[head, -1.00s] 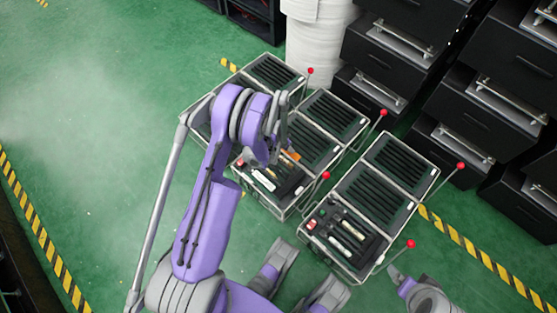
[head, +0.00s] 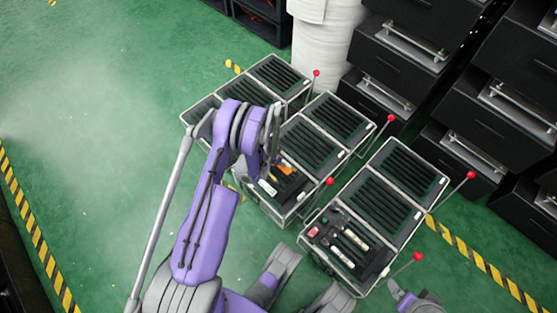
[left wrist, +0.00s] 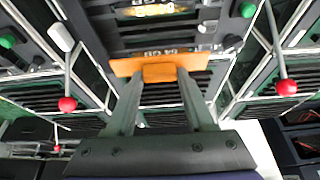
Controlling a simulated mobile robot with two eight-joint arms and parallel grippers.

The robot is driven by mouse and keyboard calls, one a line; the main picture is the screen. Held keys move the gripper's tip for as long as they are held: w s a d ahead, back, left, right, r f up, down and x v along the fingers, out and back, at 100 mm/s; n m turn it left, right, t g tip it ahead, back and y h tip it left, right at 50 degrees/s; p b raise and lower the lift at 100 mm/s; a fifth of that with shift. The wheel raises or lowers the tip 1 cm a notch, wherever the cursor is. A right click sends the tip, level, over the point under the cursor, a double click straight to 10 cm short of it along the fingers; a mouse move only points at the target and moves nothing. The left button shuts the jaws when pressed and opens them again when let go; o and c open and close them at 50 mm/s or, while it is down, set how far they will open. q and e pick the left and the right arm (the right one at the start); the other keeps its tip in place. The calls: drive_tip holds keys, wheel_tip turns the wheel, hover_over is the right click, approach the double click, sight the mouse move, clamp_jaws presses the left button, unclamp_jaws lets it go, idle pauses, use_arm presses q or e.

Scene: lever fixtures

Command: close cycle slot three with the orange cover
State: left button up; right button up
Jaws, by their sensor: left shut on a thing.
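The orange cover (left wrist: 158,72) is a flat bar with a raised middle block. My left gripper (left wrist: 159,84) is shut on that block in the left wrist view. The bar lies crosswise beyond the fingertips, close in front of a dark slotted panel; I cannot tell whether it touches. In the head view, orange (head: 286,169) shows beside my left arm's end, over the front bay of the middle crate (head: 289,222). My left fingertips are hidden there. The slot numbers cannot be read. My right gripper (head: 398,290) is partly in view at the bottom right, with its jaw opening unclear.
Another slotted crate (head: 345,286) stands to the right, with small parts in its front bay. Red-knobbed levers (head: 329,181) stick up beside the crates. Black drawer units (head: 400,85) and a white roll (head: 318,50) stand behind. The green floor at left is clear.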

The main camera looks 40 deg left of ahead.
use_arm(q)
drive_tip(key=shift+f+b, duration=1.25)
drive_tip(key=shift+f, duration=0.35)
drive_tip(key=shift+f+b, duration=0.3)
drive_tip(key=shift+f, duration=0.9)
drive_tip(key=shift+f, duration=1.2)
drive_tip(key=o, duration=1.4)
drive_tip(key=shift+c, duration=0.2)
drive_tip(key=shift+r, duration=0.1)
drive_tip(key=p+v, duration=0.3)
drive_tip(key=v, duration=0.7)
drive_tip(key=shift+r, duration=0.35)
